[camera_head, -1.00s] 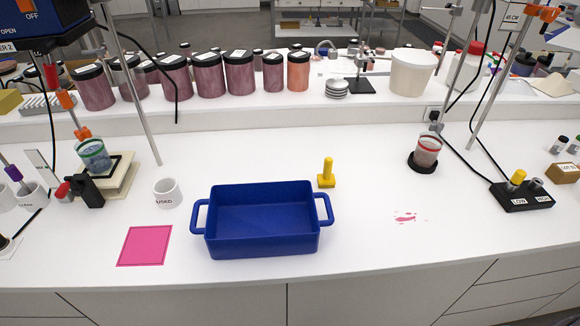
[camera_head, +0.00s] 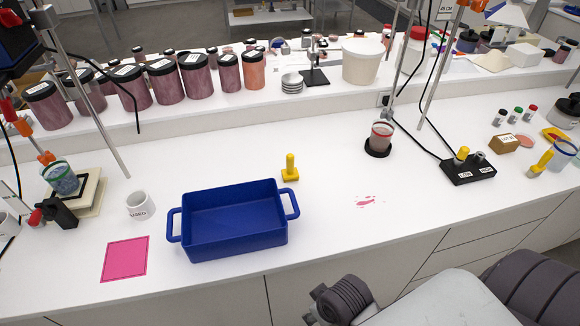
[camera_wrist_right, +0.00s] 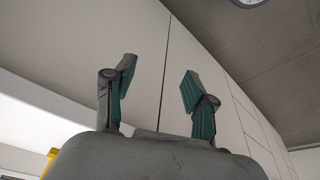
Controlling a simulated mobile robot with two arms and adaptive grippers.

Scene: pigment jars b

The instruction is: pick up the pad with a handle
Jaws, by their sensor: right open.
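A yellow pad with an upright handle (camera_head: 290,170) stands on the white bench, just behind the right rear corner of a blue tray, in the head view. Nothing touches it. My right gripper (camera_wrist_right: 158,78) is open and empty in the right wrist view, with pale panels behind its fingers. My right arm shows at the lower right of the head view, in front of the bench. My left gripper is not in view.
A pink smear (camera_head: 366,202) marks the bench. A red-rimmed beaker (camera_head: 381,136) stands behind it. The bench around the smear is mostly clear.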

